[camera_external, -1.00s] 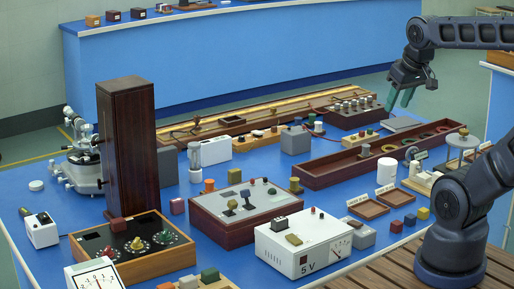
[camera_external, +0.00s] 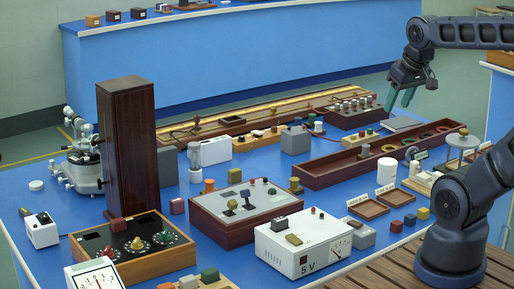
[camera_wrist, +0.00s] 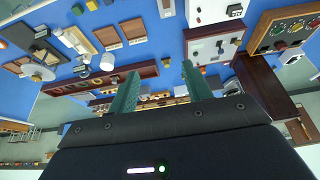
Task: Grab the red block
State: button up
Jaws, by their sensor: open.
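A small red block (camera_external: 396,226) lies on the blue bench near its right front, in a row with a blue block (camera_external: 410,220) and a yellow block (camera_external: 423,213). Another dark red block (camera_external: 177,206) stands by the mixing console's left side, and one (camera_external: 117,225) sits on the wooden dial box. I cannot tell which is meant. My gripper (camera_external: 399,99) is open and empty, raised over the far right of the bench, well away from these blocks. Its two green fingers (camera_wrist: 160,72) stand apart in the wrist view with nothing between them.
Two shallow wooden trays (camera_external: 375,212) lie behind the row of blocks. A white 5 V meter box (camera_external: 290,253) stands left of them. A long dark red tray (camera_external: 330,178) and a white cylinder (camera_external: 386,172) lie farther back. A tall wooden column (camera_external: 128,145) rises at left.

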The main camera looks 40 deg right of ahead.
jog(key=shift+w+r, duration=0.1)
jog(key=w+a+r+n+g, duration=0.1)
jog(key=w+a+r+n, duration=0.1)
jog(key=w+a, duration=0.45)
jog(key=w+a+r+n, duration=0.1)
jog(key=w+a+n, duration=0.25)
jog(key=w, duration=0.65)
jog(key=w+a+r+n+g, duration=0.1)
jog(key=w+a+r+n, duration=0.1)
jog(key=w+a, duration=0.5)
jog(key=n+g, duration=0.3)
jog(key=n, duration=0.8)
send_over(118, 220)
notch_tip(118, 220, down, 28)
jog(key=r, duration=0.1)
jog(key=shift+m, duration=0.25)
notch_tip(118, 220, down, 11)
jog(key=shift+r, duration=0.2)
